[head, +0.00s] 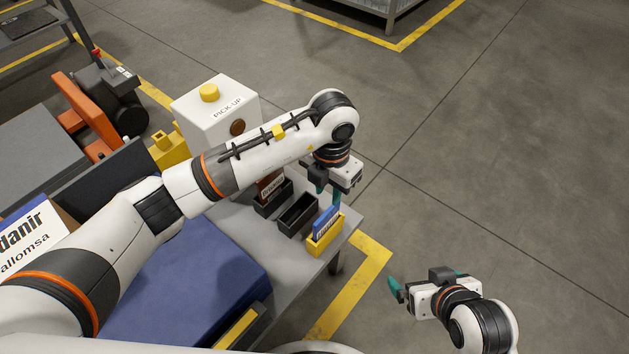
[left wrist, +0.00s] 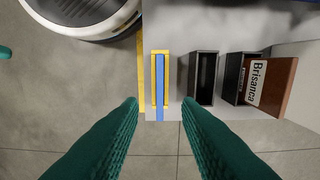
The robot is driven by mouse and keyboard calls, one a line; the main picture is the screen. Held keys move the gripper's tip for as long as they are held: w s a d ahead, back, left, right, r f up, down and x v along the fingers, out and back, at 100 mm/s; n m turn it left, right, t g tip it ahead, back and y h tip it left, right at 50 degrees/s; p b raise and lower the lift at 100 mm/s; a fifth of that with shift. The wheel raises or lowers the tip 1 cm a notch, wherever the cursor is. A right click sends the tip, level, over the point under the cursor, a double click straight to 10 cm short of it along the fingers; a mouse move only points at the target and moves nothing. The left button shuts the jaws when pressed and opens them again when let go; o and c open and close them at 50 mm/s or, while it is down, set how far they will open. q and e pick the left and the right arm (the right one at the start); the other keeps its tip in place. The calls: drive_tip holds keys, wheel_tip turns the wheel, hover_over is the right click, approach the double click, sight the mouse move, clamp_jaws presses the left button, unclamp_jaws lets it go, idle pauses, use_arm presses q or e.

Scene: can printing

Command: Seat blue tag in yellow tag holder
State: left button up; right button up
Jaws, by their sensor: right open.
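The blue tag (head: 326,220) stands in the yellow tag holder (head: 325,243) near the table's right corner. In the left wrist view the blue tag (left wrist: 160,85) lies along the slot of the yellow holder (left wrist: 154,58), and one end sticks out past the holder's lower end. Whether it sits fully down, I cannot tell. My left gripper (head: 329,196) is above the holder; in its wrist view the green fingers (left wrist: 161,103) are apart, with the tag showing between them, not touched. My right gripper (head: 396,290) is off the table at the lower right, open and empty.
A black holder (head: 298,214) stands empty beside the yellow one. Another black holder (head: 272,202) carries a brown "Brisanca" tag (left wrist: 274,86). A white "PICK-UP" box (head: 215,115) with a yellow button stands behind. A blue surface (head: 190,285) lies at the left; floor is clear at the right.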

use_arm(q)
drive_tip(key=s+d+r+g+h, duration=0.35)
drive_tip(key=s+d+h, duration=0.55)
drive_tip(key=d, duration=0.3)
wheel_tip(320, 180, up, 15)
drive_tip(key=w+n+t+h, duration=0.1)
drive_tip(key=n+t+h, duration=0.5)
drive_tip(key=h, duration=0.7)
drive_tip(key=w+a+n+t+y, duration=0.4)
drive_tip(key=a+n+t+y, duration=0.2)
drive_tip(key=a+n+t, duration=0.45)
drive_tip(key=w+a+n+t+y, duration=0.4)
drive_tip(key=a+n+t+y, duration=0.3)
drive_tip(key=n, duration=0.7)
drive_tip(key=s+a+f+n+g+y, duration=0.1)
drive_tip(key=a+f+n+g+y, duration=0.2)
drive_tip(key=a+f+n+y, duration=0.65)
drive_tip(key=s+a+f+g, duration=0.1)
drive_tip(key=s+f+g, duration=0.2)
drive_tip(key=s+f, duration=0.2)
drive_tip(key=s+a+f+g+h, duration=0.1)
drive_tip(key=s+f+g, duration=0.2)
drive_tip(key=s+f, duration=0.1)
drive_tip(key=s+a+f+n+g, duration=0.1)
drive_tip(key=s+f+g, duration=0.2)
drive_tip(key=s+f, duration=0.2)
drive_tip(key=shift+s+a+f+g+h, duration=0.25)
drive_tip(key=shift+s+a+f+g, duration=0.05)
drive_tip(key=shift+s+a, duration=0.1)
drive_tip(key=shift+s, duration=0.1)
